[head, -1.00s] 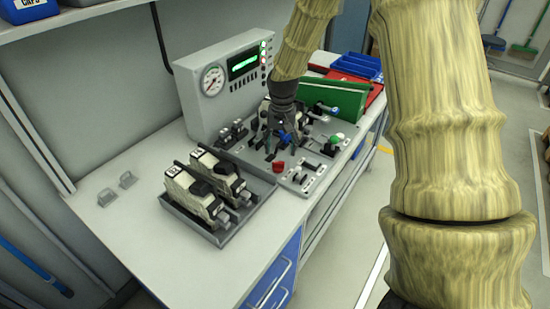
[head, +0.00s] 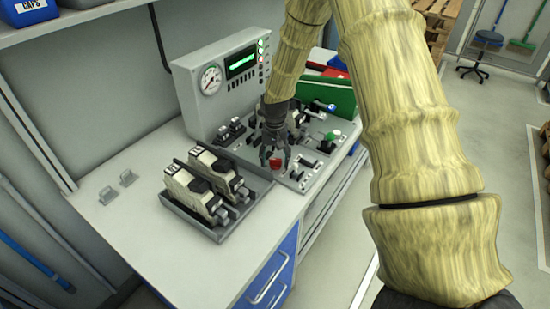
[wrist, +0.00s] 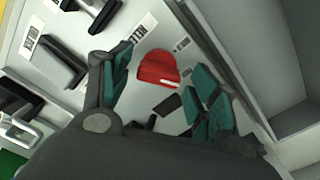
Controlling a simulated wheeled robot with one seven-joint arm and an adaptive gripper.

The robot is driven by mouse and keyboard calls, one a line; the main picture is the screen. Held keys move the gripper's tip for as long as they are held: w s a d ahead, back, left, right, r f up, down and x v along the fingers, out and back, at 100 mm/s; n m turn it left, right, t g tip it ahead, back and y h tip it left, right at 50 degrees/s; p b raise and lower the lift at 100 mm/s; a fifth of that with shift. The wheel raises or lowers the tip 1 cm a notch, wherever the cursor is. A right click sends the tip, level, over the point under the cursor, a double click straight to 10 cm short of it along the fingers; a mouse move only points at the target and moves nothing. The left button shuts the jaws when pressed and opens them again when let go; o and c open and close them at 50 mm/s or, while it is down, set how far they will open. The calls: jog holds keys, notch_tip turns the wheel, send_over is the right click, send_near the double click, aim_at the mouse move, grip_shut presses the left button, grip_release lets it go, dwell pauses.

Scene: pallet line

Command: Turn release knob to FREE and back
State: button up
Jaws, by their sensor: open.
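The red knob (head: 276,163) sits near the front edge of the grey control panel (head: 296,186); it also shows in the wrist view (wrist: 157,68), with a short pale mark on its rim. My gripper (head: 275,158) is open over the red knob, pointing down. In the wrist view its teal-padded fingers (wrist: 163,78) stand on either side of the knob, with visible gaps. Nothing is held. I cannot tell how far above the panel the fingertips are.
A grey tray (head: 243,215) with two beige-and-black units (head: 196,193) stands left of the panel. Behind is a gauge box (head: 212,98) with a lit green display. A green-topped knob (head: 333,134) and a green bin (head: 336,92) are to the right.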

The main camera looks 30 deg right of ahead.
jog(key=shift+s+r, duration=0.25)
jog(key=shift+r, duration=0.05)
jog(key=c, duration=1)
jog(key=shift+n, duration=0.4)
jog(key=n+p, duration=0.1)
jog(key=n, duration=0.4)
jog(key=shift+n, duration=0.3)
jog(key=n+p, duration=0.1)
jog(key=n, duration=0.4)
jog(key=shift+n, duration=0.3)
jog(key=o, duration=1)
jog(key=shift+w+f, duration=0.1)
